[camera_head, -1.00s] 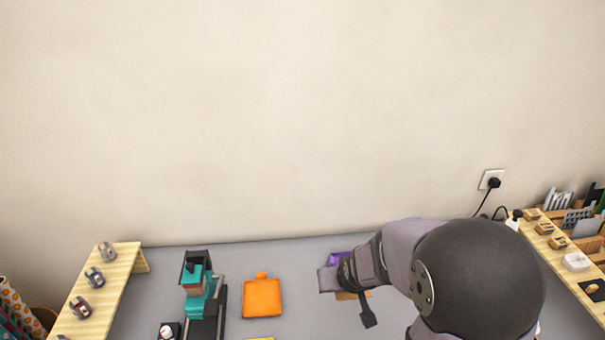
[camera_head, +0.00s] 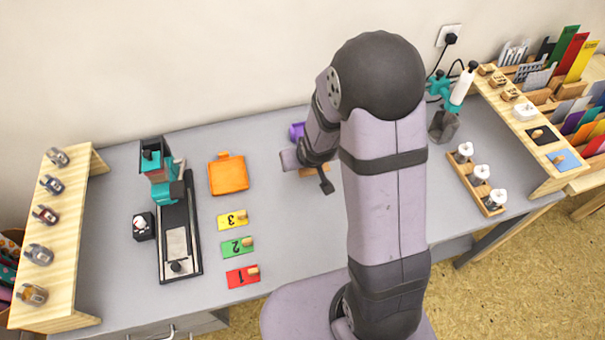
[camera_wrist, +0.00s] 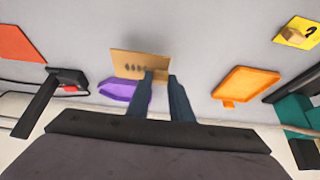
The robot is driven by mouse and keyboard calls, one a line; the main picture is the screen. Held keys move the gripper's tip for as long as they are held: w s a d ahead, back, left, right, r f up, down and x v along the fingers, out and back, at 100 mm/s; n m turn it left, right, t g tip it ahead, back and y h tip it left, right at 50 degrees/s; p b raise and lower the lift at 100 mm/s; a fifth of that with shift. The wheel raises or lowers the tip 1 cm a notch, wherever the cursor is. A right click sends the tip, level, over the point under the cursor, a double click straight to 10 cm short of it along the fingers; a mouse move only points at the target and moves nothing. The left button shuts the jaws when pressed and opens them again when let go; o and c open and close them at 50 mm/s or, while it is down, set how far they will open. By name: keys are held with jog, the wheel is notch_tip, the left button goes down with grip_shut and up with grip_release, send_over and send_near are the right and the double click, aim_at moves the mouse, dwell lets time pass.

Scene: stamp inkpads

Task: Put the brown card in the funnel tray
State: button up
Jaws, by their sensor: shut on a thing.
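The brown card (camera_wrist: 128,64) is in the wrist view, with a row of small dark marks on it. My gripper (camera_wrist: 161,76) is shut on its edge. In the head view my gripper (camera_head: 318,172) is at the back middle of the table, and only a bit of the card (camera_head: 308,172) shows there. The orange tray (camera_head: 228,176), with a narrow spout-like tab at its back edge, lies flat on the table left of my gripper. It also shows in the wrist view (camera_wrist: 248,84), right of the card, and looks empty.
A purple object (camera_head: 297,131) lies beside the card, partly hidden. Numbered yellow (camera_head: 232,220), green (camera_head: 237,247) and red (camera_head: 243,276) cards lie in front of the tray. A teal and black press (camera_head: 176,235) stands left. The table between tray and gripper is clear.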

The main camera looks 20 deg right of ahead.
aim_at(302, 172)
jog(key=shift+f, duration=2.3)
jog(key=shift+f, duration=0.1)
jog(key=shift+f, duration=0.15)
jog(key=o, duration=0.8)
